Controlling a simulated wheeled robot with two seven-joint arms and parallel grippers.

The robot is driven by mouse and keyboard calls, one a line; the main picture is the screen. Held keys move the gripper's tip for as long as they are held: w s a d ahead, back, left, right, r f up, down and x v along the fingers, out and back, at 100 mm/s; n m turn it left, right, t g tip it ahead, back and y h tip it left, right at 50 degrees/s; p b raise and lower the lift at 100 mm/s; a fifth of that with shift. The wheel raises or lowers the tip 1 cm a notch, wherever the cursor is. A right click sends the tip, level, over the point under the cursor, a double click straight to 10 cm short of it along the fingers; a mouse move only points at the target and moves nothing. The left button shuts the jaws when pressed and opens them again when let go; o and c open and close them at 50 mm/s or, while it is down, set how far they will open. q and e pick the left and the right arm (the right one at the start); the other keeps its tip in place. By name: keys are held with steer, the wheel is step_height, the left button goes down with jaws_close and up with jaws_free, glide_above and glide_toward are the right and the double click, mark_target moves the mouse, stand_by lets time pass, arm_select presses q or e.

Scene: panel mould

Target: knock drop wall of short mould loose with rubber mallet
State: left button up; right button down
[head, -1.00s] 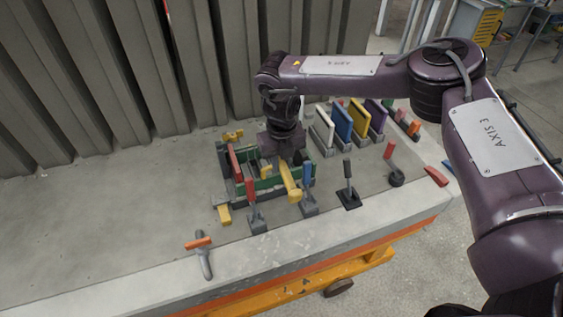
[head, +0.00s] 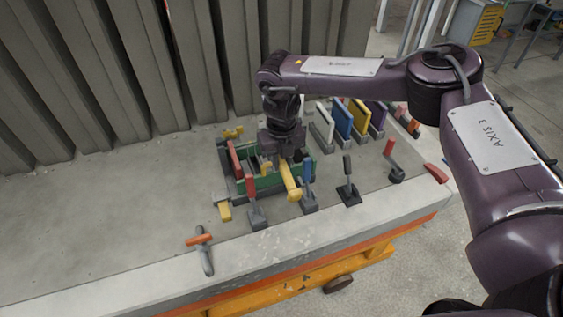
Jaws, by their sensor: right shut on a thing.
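The short mould (head: 262,184) stands on the grey bench, with green long walls and a red wall (head: 234,158) upright at its left end. My right gripper (head: 284,157) is over the right part of the mould, shut on what seems to be the rubber mallet; a dark piece (head: 298,156) shows beside the jaws. The arm hides most of it, and whether it touches a wall is unclear. A yellow bar (head: 291,181) slants across the mould's front right; I cannot tell whether it belongs to the mould or the held tool. My left gripper is not in view.
Several toggle clamps stand in front, including a red-handled (head: 252,188) and a black-handled one (head: 347,180). Coloured panels, one yellow (head: 359,116), stand behind right. A T-shaped tool (head: 204,250) lies near the front edge. The bench's left side is clear.

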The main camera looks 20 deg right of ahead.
step_height(320, 180, up, 6)
steer(key=p, duration=0.4)
steer(key=shift+r, duration=0.1)
steer(key=shift+f, duration=0.2)
stand_by(0.3)
